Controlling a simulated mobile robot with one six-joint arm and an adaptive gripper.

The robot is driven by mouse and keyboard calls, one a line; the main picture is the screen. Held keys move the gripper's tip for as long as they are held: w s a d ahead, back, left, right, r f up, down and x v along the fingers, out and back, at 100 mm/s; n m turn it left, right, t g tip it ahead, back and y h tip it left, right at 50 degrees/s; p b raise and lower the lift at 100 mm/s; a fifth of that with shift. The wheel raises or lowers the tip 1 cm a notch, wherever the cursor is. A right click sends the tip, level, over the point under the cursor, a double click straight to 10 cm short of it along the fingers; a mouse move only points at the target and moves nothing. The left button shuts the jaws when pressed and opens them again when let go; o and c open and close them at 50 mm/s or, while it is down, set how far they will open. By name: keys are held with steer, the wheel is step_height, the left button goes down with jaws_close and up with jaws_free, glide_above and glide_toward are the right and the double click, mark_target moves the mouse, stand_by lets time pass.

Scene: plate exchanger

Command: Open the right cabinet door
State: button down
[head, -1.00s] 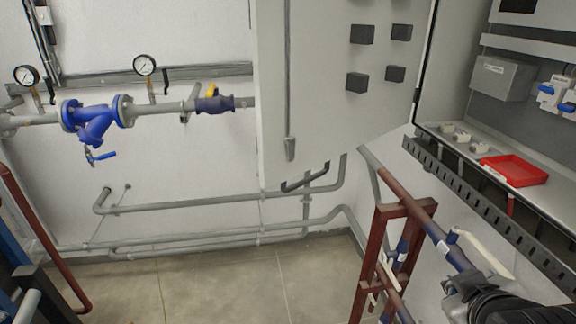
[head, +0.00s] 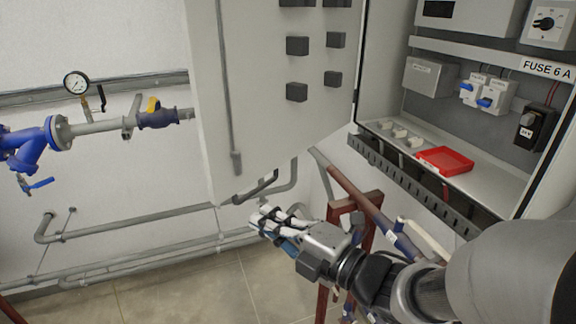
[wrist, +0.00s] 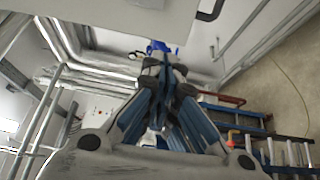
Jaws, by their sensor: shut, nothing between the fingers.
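The grey cabinet door (head: 255,110) stands swung open to the left, with several dark blocks on the face toward me. A dark bar handle (head: 262,188) is at its lower edge; a dark handle also shows at the top of the wrist view (wrist: 211,10). My gripper (head: 263,219) is just below the handle, shut and empty, with its fingers pointing left. In the head view a gap shows between fingers and handle. In the wrist view the fingertips (wrist: 155,65) are together. Which door is the right one, I cannot tell.
The open cabinet holds a red tray (head: 444,160), white sockets (head: 486,95) and a black fuse unit (head: 535,127). A dark red frame (head: 345,210) with pipes stands below it. Wall pipes and a blue valve (head: 30,147) are at left. The floor (head: 190,290) is clear at lower left.

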mark_target(214, 188)
steer(key=x, duration=1.2)
steer(key=shift+w+a, duration=0.15)
steer(key=shift+a, duration=0.05)
